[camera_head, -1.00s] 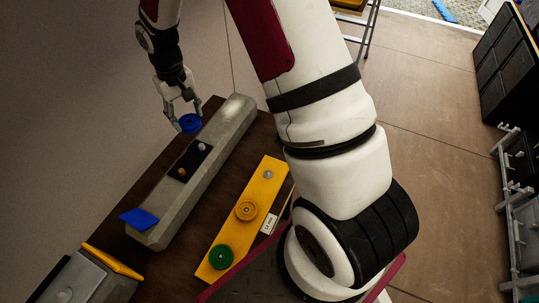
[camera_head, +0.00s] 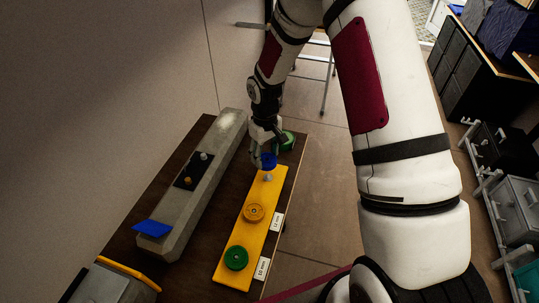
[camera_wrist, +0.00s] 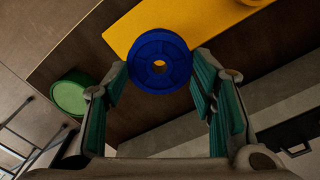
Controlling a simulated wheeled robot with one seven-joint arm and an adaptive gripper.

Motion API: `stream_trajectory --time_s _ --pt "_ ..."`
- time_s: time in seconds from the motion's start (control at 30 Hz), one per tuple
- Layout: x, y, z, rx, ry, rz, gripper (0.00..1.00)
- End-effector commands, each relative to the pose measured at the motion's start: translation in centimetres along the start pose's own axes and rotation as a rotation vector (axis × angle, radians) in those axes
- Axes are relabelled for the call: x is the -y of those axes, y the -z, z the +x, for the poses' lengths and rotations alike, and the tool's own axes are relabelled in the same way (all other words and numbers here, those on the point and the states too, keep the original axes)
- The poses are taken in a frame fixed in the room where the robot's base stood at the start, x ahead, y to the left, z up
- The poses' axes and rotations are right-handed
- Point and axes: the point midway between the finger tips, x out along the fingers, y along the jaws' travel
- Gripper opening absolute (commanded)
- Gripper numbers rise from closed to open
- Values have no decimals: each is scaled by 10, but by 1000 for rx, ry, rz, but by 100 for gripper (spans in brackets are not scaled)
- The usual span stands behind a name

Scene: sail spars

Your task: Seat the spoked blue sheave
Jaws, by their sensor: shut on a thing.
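The spoked blue sheave (camera_head: 268,160) is in my gripper (camera_head: 266,154). The wrist view shows the sheave (camera_wrist: 160,60) between the two fingers of the gripper (camera_wrist: 161,72). In the head view it appears just above a bare silver peg (camera_head: 268,177) at the far end of the yellow board (camera_head: 262,238); I cannot tell its exact height or alignment. An orange-yellow sheave (camera_head: 254,212) and a green sheave (camera_head: 236,258) sit farther down that board.
A grey beam (camera_head: 219,138) lies left of the yellow board, with a dark plate (camera_head: 188,175) bearing two pegs and a blue flap (camera_head: 152,229). A green round object (camera_head: 288,140) stands beyond the board's far end. White labels (camera_head: 277,222) stand along its right side.

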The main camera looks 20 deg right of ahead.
Motion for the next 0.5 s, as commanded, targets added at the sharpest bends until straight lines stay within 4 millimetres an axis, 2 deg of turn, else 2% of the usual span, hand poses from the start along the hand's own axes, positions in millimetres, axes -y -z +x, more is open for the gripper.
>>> stream_trajectory --time_s 0.5 --pt "0 0 3 0 0 -5 13"
